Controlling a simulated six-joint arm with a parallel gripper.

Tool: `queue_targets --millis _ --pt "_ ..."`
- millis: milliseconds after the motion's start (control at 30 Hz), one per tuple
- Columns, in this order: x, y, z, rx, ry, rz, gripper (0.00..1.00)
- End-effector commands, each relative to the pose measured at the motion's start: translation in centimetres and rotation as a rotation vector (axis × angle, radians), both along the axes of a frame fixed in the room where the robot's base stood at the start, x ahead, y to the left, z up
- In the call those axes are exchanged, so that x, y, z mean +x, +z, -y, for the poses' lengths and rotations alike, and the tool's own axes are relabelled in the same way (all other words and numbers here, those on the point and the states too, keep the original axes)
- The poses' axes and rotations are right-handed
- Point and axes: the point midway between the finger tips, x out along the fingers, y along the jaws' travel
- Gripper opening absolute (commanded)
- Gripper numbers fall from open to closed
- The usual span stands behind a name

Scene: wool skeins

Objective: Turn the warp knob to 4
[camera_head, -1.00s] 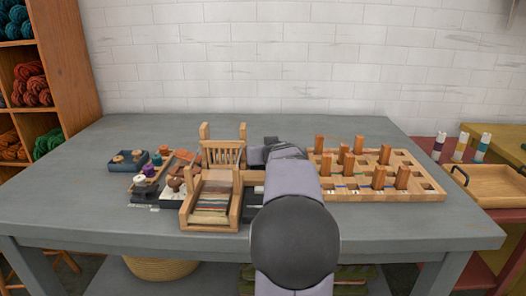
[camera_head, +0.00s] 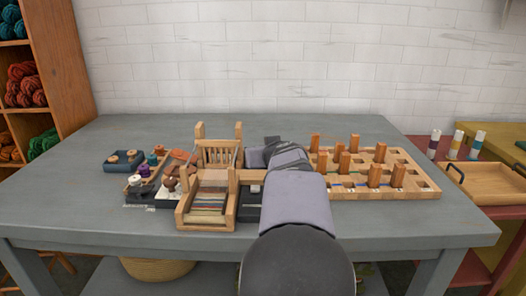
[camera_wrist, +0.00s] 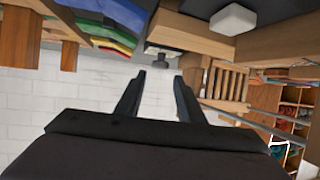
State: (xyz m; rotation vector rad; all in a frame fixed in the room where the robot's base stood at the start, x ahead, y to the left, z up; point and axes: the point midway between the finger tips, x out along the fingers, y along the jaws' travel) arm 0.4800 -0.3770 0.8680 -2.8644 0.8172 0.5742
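In the wrist view my gripper (camera_wrist: 157,78) is open, its two dark fingers apart with nothing held between them. Just beyond the fingertips is a small dark grey knob-like piece (camera_wrist: 160,62) by a pale plate; I cannot tell whether it is the warp knob. A white rounded block (camera_wrist: 233,18) sits on a dark surface at the top of the wrist view. The wooden loom (camera_head: 208,180) stands mid-table, and its slatted part shows in the wrist view (camera_wrist: 224,84). In the head view my arm hides the gripper. No dial numbers are readable.
A wooden peg board (camera_head: 425,190) with several upright pegs lies right of my arm. Brown knob-like pieces (camera_head: 171,184), spools and a blue tray (camera_head: 124,162) lie left of the loom. The table's front strip (camera_head: 110,222) is clear. A wooden tray (camera_head: 492,184) stands at far right.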

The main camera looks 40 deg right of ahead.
Motion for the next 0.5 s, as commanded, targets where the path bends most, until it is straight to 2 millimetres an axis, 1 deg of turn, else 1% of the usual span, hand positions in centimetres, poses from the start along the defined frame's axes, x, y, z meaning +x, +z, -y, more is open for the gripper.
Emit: queue_targets --millis 167,300,500 --pt "0.0 -0.2 0.8 0.020 0.061 -0.037 0.35" --pt "-0.2 -0.4 1.7 0.038 0.176 -0.061 0.35" --pt "-0.9 0.0 2.8 0.024 0.324 -0.029 0.35"
